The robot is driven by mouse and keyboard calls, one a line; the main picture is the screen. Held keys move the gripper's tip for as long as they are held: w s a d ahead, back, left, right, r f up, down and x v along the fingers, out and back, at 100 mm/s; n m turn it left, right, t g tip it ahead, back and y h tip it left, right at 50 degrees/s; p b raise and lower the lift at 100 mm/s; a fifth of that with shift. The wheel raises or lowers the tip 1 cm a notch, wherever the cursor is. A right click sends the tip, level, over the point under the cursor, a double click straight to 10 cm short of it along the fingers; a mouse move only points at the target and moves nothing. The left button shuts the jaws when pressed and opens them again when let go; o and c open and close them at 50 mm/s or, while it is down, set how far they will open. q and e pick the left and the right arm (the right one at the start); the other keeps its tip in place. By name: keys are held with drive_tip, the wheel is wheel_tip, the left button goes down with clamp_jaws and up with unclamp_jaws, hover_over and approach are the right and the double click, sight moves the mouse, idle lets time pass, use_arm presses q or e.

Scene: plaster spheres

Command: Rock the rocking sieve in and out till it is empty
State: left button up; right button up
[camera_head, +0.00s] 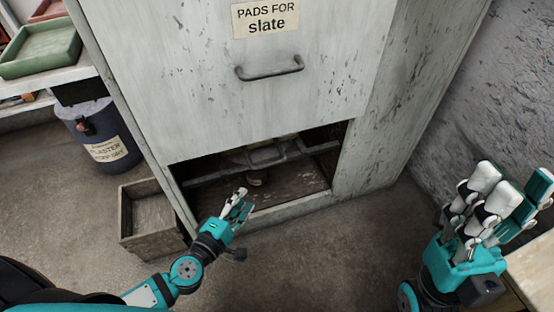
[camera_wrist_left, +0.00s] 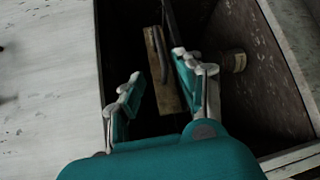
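A frame with a bar handle, apparently the rocking sieve (camera_head: 262,155), sits inside the low dark opening of the tall cabinet. In the left wrist view a wooden bar with a dark metal handle (camera_wrist_left: 158,52) shows beyond my fingers. My left gripper (camera_head: 238,205) is at the front of the opening, below the bar handle. In the wrist view its fingers (camera_wrist_left: 157,72) are spread apart with nothing between them. My right gripper (camera_head: 508,190) is raised at the right, far from the sieve, with its fingers apart and empty. The sieve's contents are hidden.
The grey cabinet (camera_head: 340,60) has a front panel with a handle (camera_head: 270,70) and a "PADS FOR slate" label above the opening. A wooden crate (camera_head: 150,215) and a plaster bin (camera_head: 100,135) stand to the left. A rough wall (camera_head: 500,90) bounds the right.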

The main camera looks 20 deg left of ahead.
sight(268, 166)
use_arm(q)
drive_tip(key=b+x, duration=0.2)
drive_tip(key=x, duration=1.4)
drive_tip(key=shift+b, duration=0.4)
clamp_jaws()
